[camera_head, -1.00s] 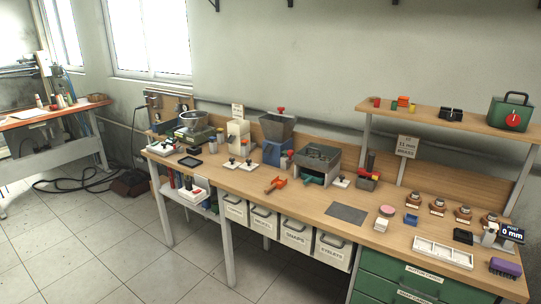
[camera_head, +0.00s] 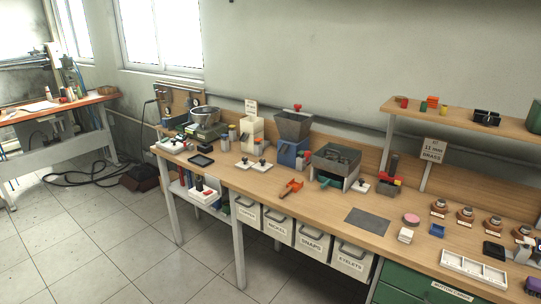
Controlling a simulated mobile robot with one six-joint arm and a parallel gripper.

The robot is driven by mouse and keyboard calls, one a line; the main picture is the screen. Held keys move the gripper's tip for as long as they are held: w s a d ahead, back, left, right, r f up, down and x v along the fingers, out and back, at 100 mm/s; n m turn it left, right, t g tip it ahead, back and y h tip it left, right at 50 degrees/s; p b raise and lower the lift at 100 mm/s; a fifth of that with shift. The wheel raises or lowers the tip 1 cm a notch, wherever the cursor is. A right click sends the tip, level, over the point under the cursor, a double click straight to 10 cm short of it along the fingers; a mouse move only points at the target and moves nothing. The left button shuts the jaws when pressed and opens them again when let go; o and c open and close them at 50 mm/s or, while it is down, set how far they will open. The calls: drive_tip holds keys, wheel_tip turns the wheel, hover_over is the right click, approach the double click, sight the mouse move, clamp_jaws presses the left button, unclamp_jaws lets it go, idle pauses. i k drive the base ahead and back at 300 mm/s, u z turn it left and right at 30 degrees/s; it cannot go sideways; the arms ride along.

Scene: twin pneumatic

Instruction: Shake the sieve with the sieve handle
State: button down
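A grey open-topped box (camera_head: 337,157), which looks like the sieve, stands on the wooden workbench right of the middle. Dark contents show in its top, too small to make out. A green handle-like part (camera_head: 326,180) sticks out low at its front left; it looks like the sieve handle. My gripper is not in view, and nothing is seen touching the box or the handle.
On the bench (camera_head: 330,212), an orange tool (camera_head: 291,188) lies left of the box, and a blue unit with a grey hopper (camera_head: 293,125) stands behind it. A red-topped device (camera_head: 390,167) stands to the right. A dark mat (camera_head: 368,221) lies in front.

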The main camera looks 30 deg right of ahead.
sight(307, 154)
drive_tip(key=u, duration=0.6)
drive_tip(key=i, duration=1.15)
drive_tip(key=u, duration=0.1)
